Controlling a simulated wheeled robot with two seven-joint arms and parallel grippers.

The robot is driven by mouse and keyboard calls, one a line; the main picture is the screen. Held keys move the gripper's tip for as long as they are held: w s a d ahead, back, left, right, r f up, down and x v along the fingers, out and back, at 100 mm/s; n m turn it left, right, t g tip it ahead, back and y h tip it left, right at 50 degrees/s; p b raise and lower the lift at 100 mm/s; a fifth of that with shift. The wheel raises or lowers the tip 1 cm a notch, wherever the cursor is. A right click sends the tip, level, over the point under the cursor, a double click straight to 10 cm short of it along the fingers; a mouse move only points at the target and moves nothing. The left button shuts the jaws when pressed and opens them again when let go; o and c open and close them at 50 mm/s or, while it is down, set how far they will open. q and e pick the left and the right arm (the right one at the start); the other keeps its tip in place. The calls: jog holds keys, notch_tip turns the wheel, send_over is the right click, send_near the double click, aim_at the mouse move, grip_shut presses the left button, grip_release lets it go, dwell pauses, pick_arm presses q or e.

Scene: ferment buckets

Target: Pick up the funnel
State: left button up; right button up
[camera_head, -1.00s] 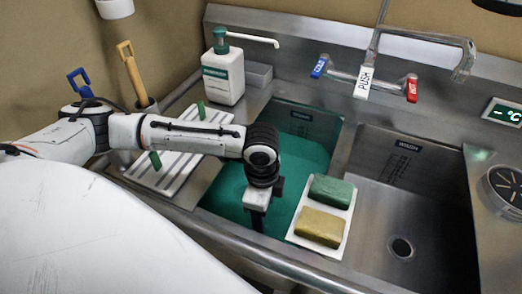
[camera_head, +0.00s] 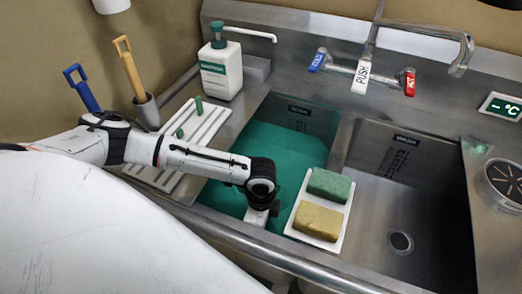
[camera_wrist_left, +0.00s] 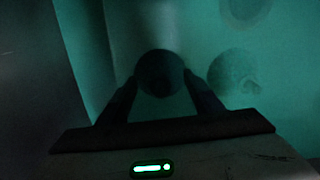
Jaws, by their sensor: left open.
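My left gripper (camera_head: 258,217) reaches down into the left sink basin, into the green liquid (camera_head: 285,150); its fingertips are hidden in the head view. In the dark left wrist view, the open left gripper (camera_wrist_left: 161,78) has one finger on each side of a dark round shape (camera_wrist_left: 160,70). That may be the funnel, but it is too dim to be sure, and I cannot tell whether the fingers touch it. No funnel can be made out in the head view. My right gripper is not in view.
Dim round shapes (camera_wrist_left: 234,72) lie right of the fingers. A white tray with a green sponge (camera_head: 329,186) and a yellow sponge (camera_head: 318,221) sits on the divider, close right of my gripper. The right basin (camera_head: 400,200) is empty. A soap bottle (camera_head: 221,70) stands behind.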

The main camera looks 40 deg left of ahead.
pick_arm(q)
jog(key=c, duration=0.8)
